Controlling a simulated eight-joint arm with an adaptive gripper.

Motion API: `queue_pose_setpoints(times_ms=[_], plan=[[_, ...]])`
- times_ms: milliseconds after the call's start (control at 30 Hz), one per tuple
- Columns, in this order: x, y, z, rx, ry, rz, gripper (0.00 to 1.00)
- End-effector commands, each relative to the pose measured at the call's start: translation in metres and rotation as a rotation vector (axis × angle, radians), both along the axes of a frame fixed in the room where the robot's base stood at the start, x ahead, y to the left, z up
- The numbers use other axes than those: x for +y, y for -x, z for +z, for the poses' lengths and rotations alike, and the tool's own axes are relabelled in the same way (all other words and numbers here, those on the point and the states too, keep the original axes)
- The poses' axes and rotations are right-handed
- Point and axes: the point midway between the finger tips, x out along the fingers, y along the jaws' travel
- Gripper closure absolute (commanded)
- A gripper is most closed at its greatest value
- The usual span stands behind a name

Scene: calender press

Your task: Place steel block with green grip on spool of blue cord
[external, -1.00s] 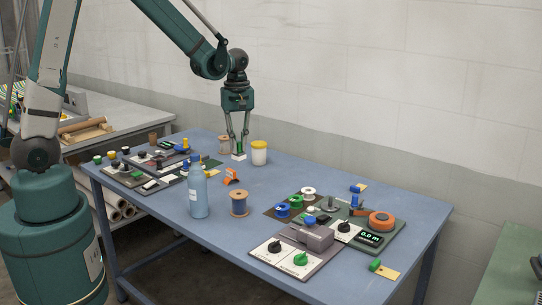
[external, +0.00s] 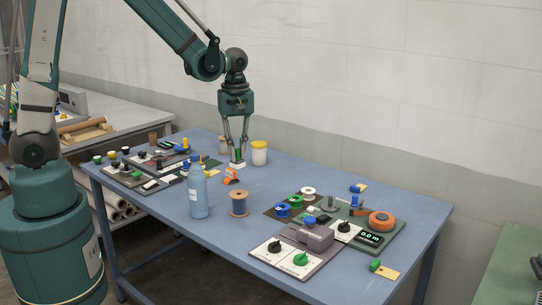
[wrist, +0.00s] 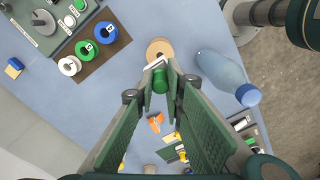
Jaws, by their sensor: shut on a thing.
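My gripper (external: 237,149) is shut on the green grip (wrist: 160,80) of the pale steel block (external: 238,165), which hangs from the fingertips. In the wrist view the block (wrist: 155,63) shows beyond the grip and overlaps the near edge of a wooden spool. The block appears to be above the table; the exact gap is hard to tell. A blue spool (external: 283,210) stands on a brown board at the right of the external view, well away from my gripper.
A blue bottle (external: 198,192) and a wooden spool (external: 239,203) stand in front of my gripper. A yellow-lidded jar (external: 259,153) stands close to its right. An orange item (external: 231,179) lies just in front. Control panels (external: 304,240) fill the right front; the table's middle is fairly clear.

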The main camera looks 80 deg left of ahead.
Motion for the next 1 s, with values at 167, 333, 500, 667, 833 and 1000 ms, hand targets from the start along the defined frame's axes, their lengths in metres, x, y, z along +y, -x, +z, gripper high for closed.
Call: queue_pose_setpoints(times_ms=[167,333,500,667,833,1000], plan=[[0.0,0.0,-0.006,0.0,0.0,0.0,1.0],[0.0,-0.001,-0.021,0.0,0.0,0.0,1.0],[0.0,-0.001,-0.041,0.0,0.0,0.0,1.0],[0.0,0.0,-0.054,0.0,0.0,0.0,1.0],[0.0,0.0,-0.058,0.0,0.0,0.0,1.0],[0.0,0.0,-0.058,0.0,0.0,0.0,1.0]])
